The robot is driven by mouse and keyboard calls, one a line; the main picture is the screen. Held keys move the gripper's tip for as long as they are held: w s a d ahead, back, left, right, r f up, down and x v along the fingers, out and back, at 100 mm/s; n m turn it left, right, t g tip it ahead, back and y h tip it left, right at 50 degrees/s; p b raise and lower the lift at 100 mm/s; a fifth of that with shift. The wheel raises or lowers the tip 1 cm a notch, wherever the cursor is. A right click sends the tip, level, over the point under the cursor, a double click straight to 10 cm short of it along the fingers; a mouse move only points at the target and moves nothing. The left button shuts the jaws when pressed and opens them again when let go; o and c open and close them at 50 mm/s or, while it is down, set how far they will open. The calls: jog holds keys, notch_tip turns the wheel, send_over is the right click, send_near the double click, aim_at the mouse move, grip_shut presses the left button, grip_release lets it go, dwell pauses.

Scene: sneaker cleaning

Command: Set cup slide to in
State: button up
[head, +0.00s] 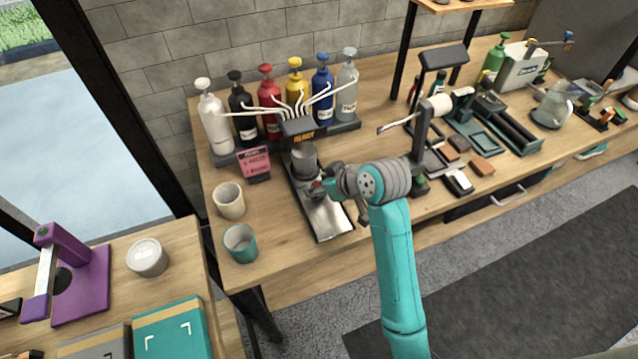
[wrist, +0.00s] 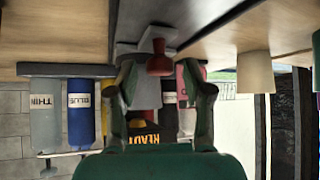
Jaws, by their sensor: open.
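The cup slide (head: 328,217) is a shiny metal plate on a dark track, running from under the paint dispenser toward the table's front. A grey cup (head: 303,158) stands at its far end, below the dispenser; a grey form in the wrist view (wrist: 146,94) appears to be this cup. A dark red knob (wrist: 159,64) shows between my fingers in the wrist view, apparently on the slide. My gripper (head: 322,188) is open around the knob, with visible gaps on both sides. The gripper hides part of the slide in the head view.
The dispenser (head: 298,126) has several paint bottles behind it. A pink sign (head: 254,162), a cream cup (head: 229,201) and a teal cup (head: 240,243) stand left of the slide. A lamp-like stand (head: 424,135) and small tools are to the right. The table's front right of the teal cup is clear.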

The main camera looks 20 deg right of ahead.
aim_at(306, 173)
jog(key=shift+w+f, duration=0.1)
grip_shut()
jog(key=shift+w, duration=0.1)
jog(key=shift+w, duration=1.85)
grip_release()
jog(key=shift+w, duration=0.1)
